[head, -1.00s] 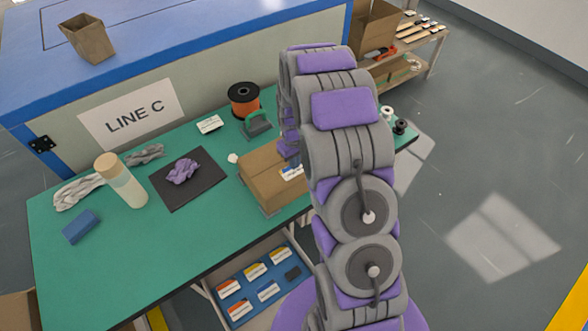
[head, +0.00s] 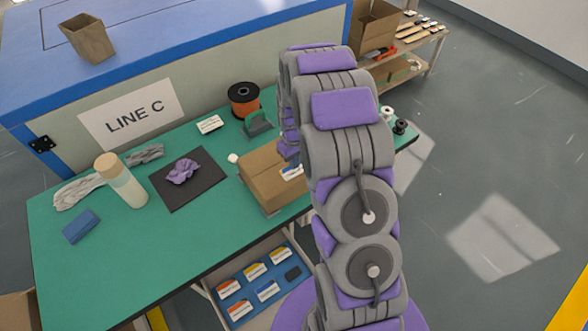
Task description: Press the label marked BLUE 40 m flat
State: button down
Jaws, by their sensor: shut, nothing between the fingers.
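A brown cardboard box (head: 268,180) stands on the green table (head: 130,250). A small white label with blue on it (head: 291,173) is on the box near its right end. Its print is too small to read, and I cannot tell whether its edges are flat. My gripper (head: 287,153) is shut and empty, just above and behind the label at the box's right end. My arm hides part of the box and gripper, so I cannot tell whether the fingertips touch the box.
A blue tray (head: 253,303) below the table holds several colour-striped labels. An orange spool (head: 244,99), green-handled tool (head: 258,124), and white card (head: 209,124) lie behind the box. A black mat (head: 208,185) with a purple cloth (head: 183,171) is left.

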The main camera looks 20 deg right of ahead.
jog(key=shift+f, duration=0.8)
dwell(0.9)
notch_tip(320, 180, up, 8)
jog(key=p, duration=0.2)
dwell(0.5)
